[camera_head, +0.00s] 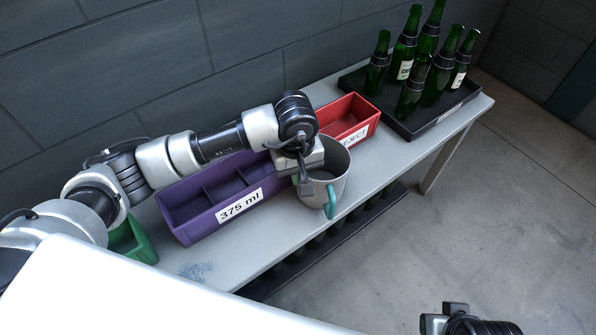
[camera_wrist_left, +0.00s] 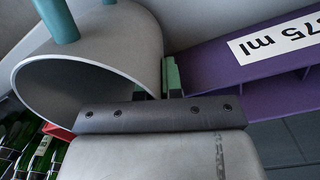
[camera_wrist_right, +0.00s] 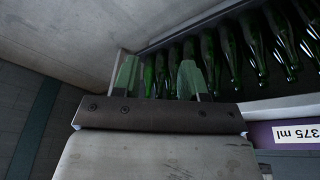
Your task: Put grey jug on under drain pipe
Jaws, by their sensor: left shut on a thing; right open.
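The grey jug (camera_head: 338,188) with a teal handle stands on the bench, its open top facing up. My left gripper (camera_head: 304,184) is at the jug's left rim and shut on its wall. In the left wrist view the jug (camera_wrist_left: 100,45) fills the upper left, and my left gripper (camera_wrist_left: 159,82) has the jug's wall between its green-tipped fingers. My right gripper (camera_wrist_right: 158,78) is open and empty, with green bottles behind its fingers. Its top also shows at the bottom right of the head view. No drain pipe is visible.
A purple 375 ml box (camera_head: 185,232) and red reject box (camera_head: 369,124) stand behind the jug. A black tray (camera_head: 433,122) with several green bottles is at the bench's far right end. A green box (camera_head: 141,248) is at the left. Several bottles (camera_wrist_right: 229,55) stand on a lower shelf.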

